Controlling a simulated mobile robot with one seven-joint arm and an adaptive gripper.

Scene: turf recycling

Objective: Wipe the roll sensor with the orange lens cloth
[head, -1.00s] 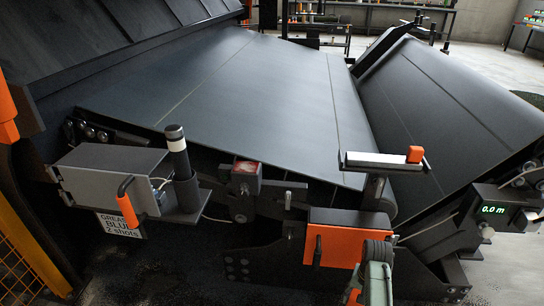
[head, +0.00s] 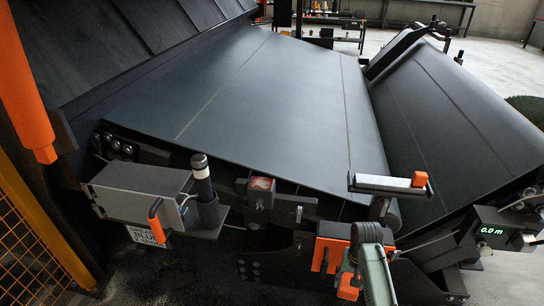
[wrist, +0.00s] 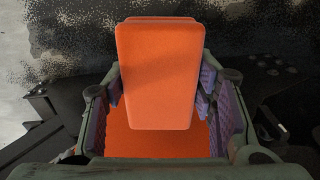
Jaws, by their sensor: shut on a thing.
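The orange lens cloth (wrist: 158,75) is a thick, flat orange pad between my jaws in the wrist view. My gripper (wrist: 160,88) is shut on it, with purple finger pads at both sides. More orange shows below the pad; I cannot tell whether it belongs to the cloth. In the head view, a small dark box with a smeared red face (head: 261,184), at the near edge of the sloping belt, looks like the roll sensor. My green-grey arm shows lower right of it; the jaws are not clear there. The cloth appears apart from that box.
A grey box (head: 140,188) with an orange handle and a black post (head: 203,180) stand left of the red-faced box. A bracket with an orange block (head: 390,184) and a display reading 0.0 m (head: 491,231) are right. An orange panel (head: 331,252) sits by my arm.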

